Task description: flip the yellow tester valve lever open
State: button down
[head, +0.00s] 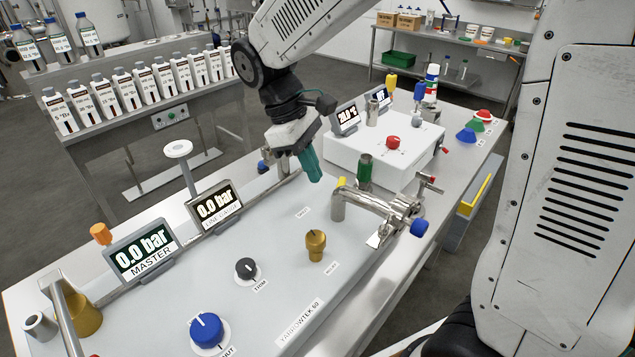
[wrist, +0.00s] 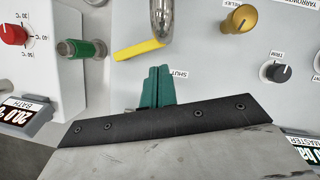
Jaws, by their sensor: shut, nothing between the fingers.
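The yellow tester valve lever (wrist: 139,49) shows in the wrist view as a flat yellow bar at the end of a shiny metal pipe (wrist: 155,22). In the head view only a small yellow part of the lever (head: 341,182) shows, by the left end of the pipe (head: 365,203). My gripper (head: 315,178) has teal fingers pressed together, with nothing between them. It hangs above the grey panel, left of the lever in the head view. In the wrist view my gripper (wrist: 158,69) points toward the lever, with a visible gap between them. A "SHUT" label (wrist: 181,73) lies beside the fingertips.
A green-sleeved fitting (head: 365,172) stands close behind the pipe, before a white bath box (head: 385,145). A brass relief knob (head: 316,245), black trim knob (head: 246,268) and blue knob (head: 206,330) rise from the panel. Gauge displays (head: 145,255) line its left edge.

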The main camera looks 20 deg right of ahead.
jog(key=v, duration=0.5)
jog(key=shift+w+d+r+n, duration=0.15)
jog(key=shift+w+n, duration=0.1)
jog(key=shift+n, duration=0.25)
jog(key=x, duration=1)
jog(key=shift+w, duration=0.1)
